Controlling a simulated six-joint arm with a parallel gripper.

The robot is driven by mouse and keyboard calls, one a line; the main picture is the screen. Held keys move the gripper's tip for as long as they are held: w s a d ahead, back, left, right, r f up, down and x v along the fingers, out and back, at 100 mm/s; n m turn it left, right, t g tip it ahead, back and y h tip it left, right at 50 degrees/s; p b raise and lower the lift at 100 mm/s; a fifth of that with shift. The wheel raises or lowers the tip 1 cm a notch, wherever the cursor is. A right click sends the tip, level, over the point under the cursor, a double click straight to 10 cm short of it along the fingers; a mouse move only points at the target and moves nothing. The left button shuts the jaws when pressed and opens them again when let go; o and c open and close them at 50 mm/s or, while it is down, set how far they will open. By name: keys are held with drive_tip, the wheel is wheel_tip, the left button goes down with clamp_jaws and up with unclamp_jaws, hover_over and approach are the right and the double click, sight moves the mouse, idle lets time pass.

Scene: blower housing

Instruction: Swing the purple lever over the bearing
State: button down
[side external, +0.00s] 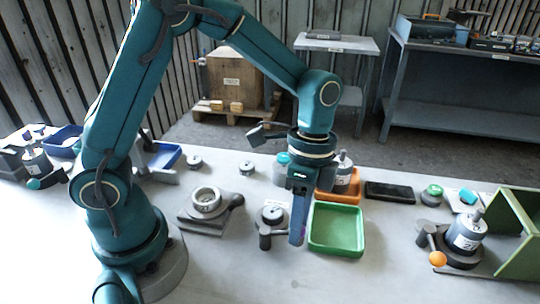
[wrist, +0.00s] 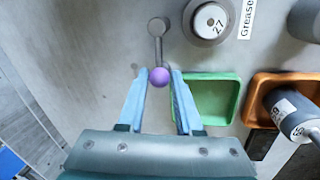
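The purple lever knob (wrist: 159,76) shows in the wrist view between the fingertips of my gripper (wrist: 159,73), with a narrow gap seeming to show on each side. A grey lever rod (wrist: 158,50) runs from the knob to a round pivot (wrist: 157,27). The bearing (wrist: 210,20), a round part marked 27, lies to the right of the pivot; the lever is beside it, not over it. In the side view my gripper (side external: 297,238) points down just right of the bearing (side external: 273,213), and its fingers mostly hide the purple knob.
A green tray (side external: 336,250) stands right of my gripper, and an orange tray (side external: 352,186) is behind it. A grey housing with a ring (side external: 206,199) sits to the left. An orange-knobbed unit (side external: 466,234) stands far right. The front table is clear.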

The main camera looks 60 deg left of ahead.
idle(0.3)
drive_tip(key=a+n, duration=0.1)
drive_tip(key=n, duration=0.1)
drive_tip(key=w+a+n, duration=0.1)
drive_tip(key=n, duration=0.1)
drive_tip(key=shift+t+h, duration=0.3)
drive_tip(key=a+n, duration=0.1)
drive_tip(key=n, duration=0.1)
drive_tip(key=a+n, duration=0.1)
drive_tip(key=n, duration=0.2)
drive_tip(key=shift+w+t, duration=0.15)
drive_tip(key=shift+t, duration=0.25)
drive_tip(key=n, duration=0.1)
drive_tip(key=a+n, duration=0.1)
drive_tip(key=n, duration=0.1)
drive_tip(key=a+n, duration=0.1)
drive_tip(key=shift+s+a+t, duration=0.1)
drive_tip(key=shift+s+t, duration=0.2)
drive_tip(key=shift+t, duration=0.1)
drive_tip(key=shift+s+a+n+t, duration=0.2)
drive_tip(key=shift+a+n, duration=0.1)
drive_tip(key=shift+n, duration=0.55)
drive_tip(key=shift+s+a+n+t, duration=0.1)
drive_tip(key=shift+s+a+n, duration=0.2)
drive_tip(key=shift+n, duration=0.5)
drive_tip(key=shift+s+a+n+t, duration=0.15)
drive_tip(key=shift+a+n, duration=0.15)
drive_tip(key=shift+n, duration=0.55)
drive_tip(key=c, duration=0.6)
unclamp_jaws()
